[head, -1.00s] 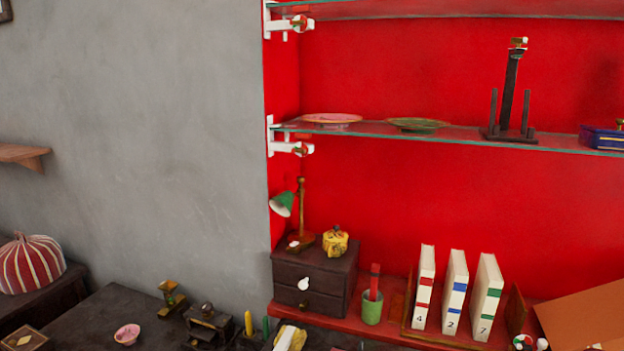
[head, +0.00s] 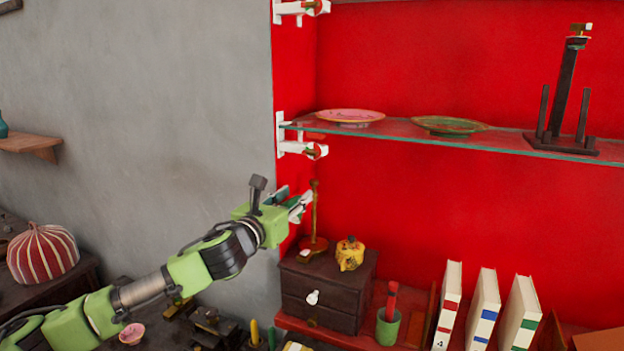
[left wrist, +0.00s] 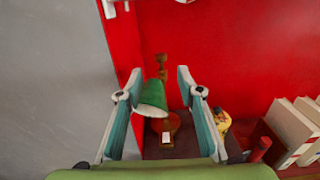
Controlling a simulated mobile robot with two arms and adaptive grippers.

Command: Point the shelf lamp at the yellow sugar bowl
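The shelf lamp (head: 315,212) has a brass stem and round base on the dark drawer box; the gripper largely hides its green shade in the head view. In the left wrist view the green shade (left wrist: 153,98) hangs between my fingers, its wide end toward the camera and down. The yellow sugar bowl (head: 350,254) stands right of the lamp base on the same box; it also shows in the left wrist view (left wrist: 223,120), beyond the right finger. My left gripper (head: 299,205) is open around the shade; I cannot tell whether it touches. My right gripper is out of view.
The dark drawer box (head: 330,290) stands on a red shelf against the red back wall. A glass shelf (head: 385,134) with plates runs above the lamp. A green cup (head: 388,327) and white books (head: 483,308) stand to the right. The grey wall (head: 150,110) is at left.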

